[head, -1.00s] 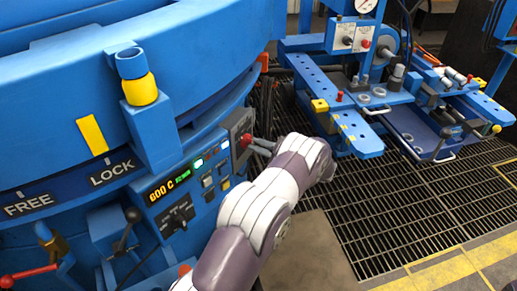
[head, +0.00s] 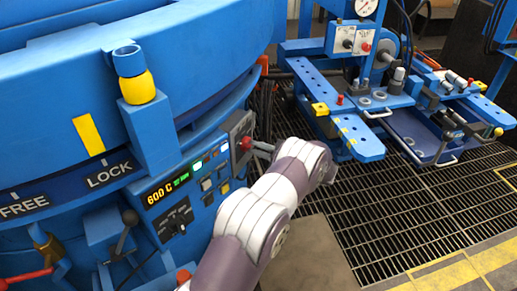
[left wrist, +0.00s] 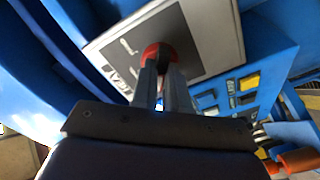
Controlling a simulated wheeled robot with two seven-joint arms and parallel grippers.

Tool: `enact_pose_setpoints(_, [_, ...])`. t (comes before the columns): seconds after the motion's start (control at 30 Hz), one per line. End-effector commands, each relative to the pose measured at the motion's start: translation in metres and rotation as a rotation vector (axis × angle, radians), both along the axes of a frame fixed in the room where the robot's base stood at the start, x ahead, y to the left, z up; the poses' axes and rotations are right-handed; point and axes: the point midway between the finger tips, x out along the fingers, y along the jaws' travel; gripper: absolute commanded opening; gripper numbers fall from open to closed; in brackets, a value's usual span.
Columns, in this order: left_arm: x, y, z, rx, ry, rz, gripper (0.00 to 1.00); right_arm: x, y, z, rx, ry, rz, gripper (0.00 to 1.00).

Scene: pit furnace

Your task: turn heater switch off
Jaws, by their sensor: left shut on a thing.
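The heater switch (head: 245,143) is a red knob on a grey plate (head: 236,128) at the right end of the blue furnace's control panel. In the left wrist view the red knob (left wrist: 152,53) sits between my fingertips, on a plate (left wrist: 197,32) with partly readable white lettering. My left gripper (head: 254,147) reaches it from the right and is shut on it. The fingers hide part of the knob, and I cannot tell its exact setting. My right gripper is not in view.
The panel has an orange temperature display (head: 160,193), several lit indicators and buttons, and a black rotary switch (head: 177,219). A lever (head: 127,228) stands to the left. A blue bench (head: 345,130) stands at the right; the grating floor (head: 390,220) before it is open.

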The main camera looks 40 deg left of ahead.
Motion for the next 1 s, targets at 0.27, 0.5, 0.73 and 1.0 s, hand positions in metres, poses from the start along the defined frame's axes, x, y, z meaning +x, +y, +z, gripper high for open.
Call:
enact_pose_setpoints(0.27, [0.000,0.000,-0.001,-0.001,0.000,0.001,0.39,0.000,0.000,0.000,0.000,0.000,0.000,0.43])
enact_pose_setpoints(0.5, [0.000,-0.002,0.000,-0.001,0.000,-0.001,0.39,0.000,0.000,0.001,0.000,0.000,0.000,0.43])
enact_pose_setpoints(0.73, [0.008,-0.049,0.001,0.000,0.000,-0.005,0.39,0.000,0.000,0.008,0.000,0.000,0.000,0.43])
enact_pose_setpoints(1.0, [0.017,-0.112,-0.001,-0.001,0.001,-0.002,0.39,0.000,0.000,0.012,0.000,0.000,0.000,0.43])
